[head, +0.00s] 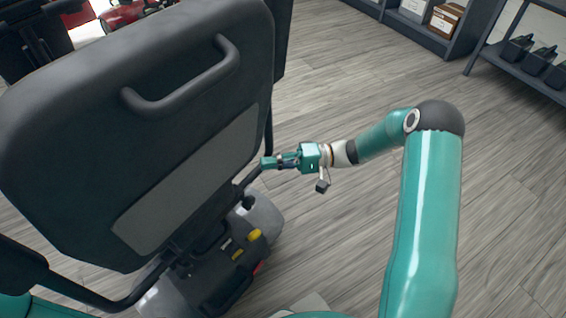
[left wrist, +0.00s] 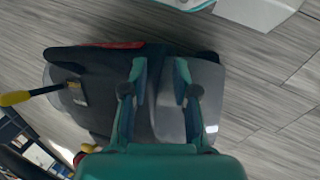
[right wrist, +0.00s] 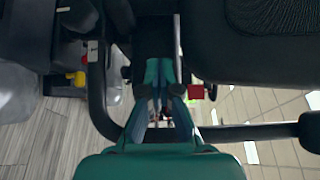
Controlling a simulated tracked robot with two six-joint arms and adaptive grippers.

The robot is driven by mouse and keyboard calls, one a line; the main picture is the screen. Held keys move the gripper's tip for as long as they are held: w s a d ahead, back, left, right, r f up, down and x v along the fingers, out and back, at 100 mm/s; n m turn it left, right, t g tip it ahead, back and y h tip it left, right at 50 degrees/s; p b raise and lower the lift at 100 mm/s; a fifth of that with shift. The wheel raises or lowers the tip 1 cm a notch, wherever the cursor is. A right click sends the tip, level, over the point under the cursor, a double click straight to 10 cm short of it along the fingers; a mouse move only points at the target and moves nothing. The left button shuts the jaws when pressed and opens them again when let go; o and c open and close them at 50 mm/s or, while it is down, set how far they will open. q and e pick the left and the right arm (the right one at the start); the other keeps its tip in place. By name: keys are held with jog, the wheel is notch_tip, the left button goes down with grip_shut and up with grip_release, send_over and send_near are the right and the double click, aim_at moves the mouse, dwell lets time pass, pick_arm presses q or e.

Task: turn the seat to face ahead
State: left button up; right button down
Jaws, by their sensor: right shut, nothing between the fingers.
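The scooter's seat (head: 80,110) shows its broad black back, with a grab handle (head: 190,80), at the left of the head view. It stands at a slant in the picture; I cannot tell its exact angle to the scooter. The grey scooter body (head: 262,215) is below, with a yellow knob (head: 255,234). My right gripper (head: 268,162) is shut and empty beside the seat's right edge. In the right wrist view its fingertips (right wrist: 158,70) are between a black armrest frame (right wrist: 97,85) and the dark seat (right wrist: 275,15). My left gripper (left wrist: 160,65) is open and empty over the scooter body (left wrist: 70,65).
Shelves with boxes (head: 446,19) and a rack with dark items (head: 540,60) stand at the back right. A red scooter (head: 125,14) is at the back left. Wood-plank floor (head: 340,80) is clear right of the seat. A yellow-knobbed lever (left wrist: 15,98) shows in the left wrist view.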

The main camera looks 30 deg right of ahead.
aim_at(236, 193)
jog(key=shift+w+a+b, duration=0.15)
jog(key=shift+a+b, duration=0.8)
jog(key=shift+a, duration=3.35)
jog(key=shift+s+a+f+b, duration=0.1)
jog(key=shift+s+a+b, duration=0.45)
jog(key=shift+a, duration=0.3)
jog(key=shift+s+a, duration=0.1)
jog(key=shift+s, duration=0.2)
jog(key=v, duration=0.8)
jog(key=shift+w+d, duration=0.25)
jog(key=shift+d, duration=0.15)
